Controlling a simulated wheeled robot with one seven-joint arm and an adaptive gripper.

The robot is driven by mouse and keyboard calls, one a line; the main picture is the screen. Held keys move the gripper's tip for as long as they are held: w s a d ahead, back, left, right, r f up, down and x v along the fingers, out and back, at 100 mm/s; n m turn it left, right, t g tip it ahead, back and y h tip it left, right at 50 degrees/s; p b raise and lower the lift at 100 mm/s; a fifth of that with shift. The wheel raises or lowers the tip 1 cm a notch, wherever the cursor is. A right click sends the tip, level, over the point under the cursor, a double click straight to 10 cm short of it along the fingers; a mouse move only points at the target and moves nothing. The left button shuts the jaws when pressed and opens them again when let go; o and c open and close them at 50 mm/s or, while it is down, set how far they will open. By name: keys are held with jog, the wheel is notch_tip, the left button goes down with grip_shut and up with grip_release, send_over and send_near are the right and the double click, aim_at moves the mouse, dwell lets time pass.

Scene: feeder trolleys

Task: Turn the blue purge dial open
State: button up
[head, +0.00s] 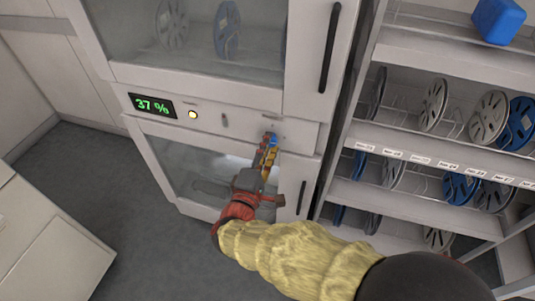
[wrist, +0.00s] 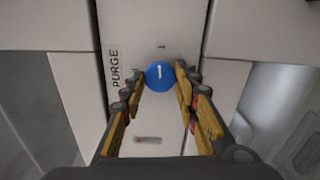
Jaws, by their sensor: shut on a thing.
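The blue purge dial (wrist: 160,74) is on the pale panel in the wrist view, between my fingertips, with a white pointer line near upright. The word PURGE is printed to its left, and a small mark sits above it. My gripper (wrist: 160,80) is shut on the dial, one finger at each side. In the head view my gripper (head: 270,146) reaches the cabinet's middle panel, and a bit of the blue dial (head: 272,136) shows at its tips.
The cabinet (head: 215,85) has a green 37 % display (head: 152,106), a lit button (head: 193,115) and dark vertical handles (head: 330,48) on its doors. A rack (head: 440,65) with several reels stands to the right, a blue block (head: 498,20) on top. Grey floor (head: 95,175) is clear at the left.

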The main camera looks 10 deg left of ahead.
jog(key=shift+f+m+b, duration=0.1)
jog(key=shift+m+b, duration=0.5)
jog(key=shift+b, duration=0.05)
jog(key=o, duration=1.2)
jog(key=shift+c, duration=0.2)
jog(key=s+a, duration=0.1)
jog(key=s, duration=1.1)
